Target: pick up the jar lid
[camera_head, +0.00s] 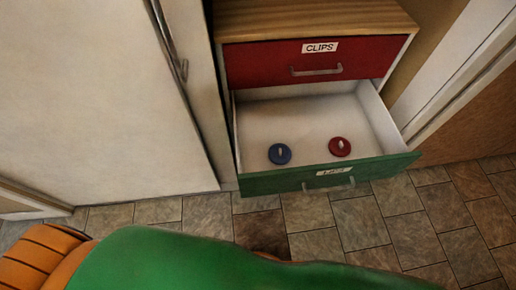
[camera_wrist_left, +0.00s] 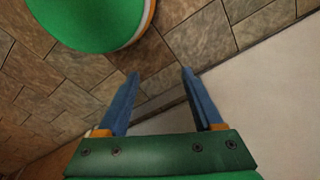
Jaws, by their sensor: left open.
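Two round jar lids lie apart on the white floor of the open green drawer (camera_head: 275,184) in the head view. The blue lid (camera_head: 280,153) is on the left and the red lid (camera_head: 340,147) is on the right, each with a small pale knob or clip on top. My left gripper (camera_wrist_left: 160,73) shows only in the wrist view, its two blue fingers apart with nothing between them. It points toward floor tiles beside a pale panel, and no lid is in that view. My right gripper is not in view.
A shut red drawer (camera_head: 262,66) labelled CLIPS is above the open one, under a wooden top (camera_head: 310,17). A large white door or panel (camera_head: 90,95) is at the left. Tiled floor (camera_head: 316,246) lies in front, partly covered by my green body.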

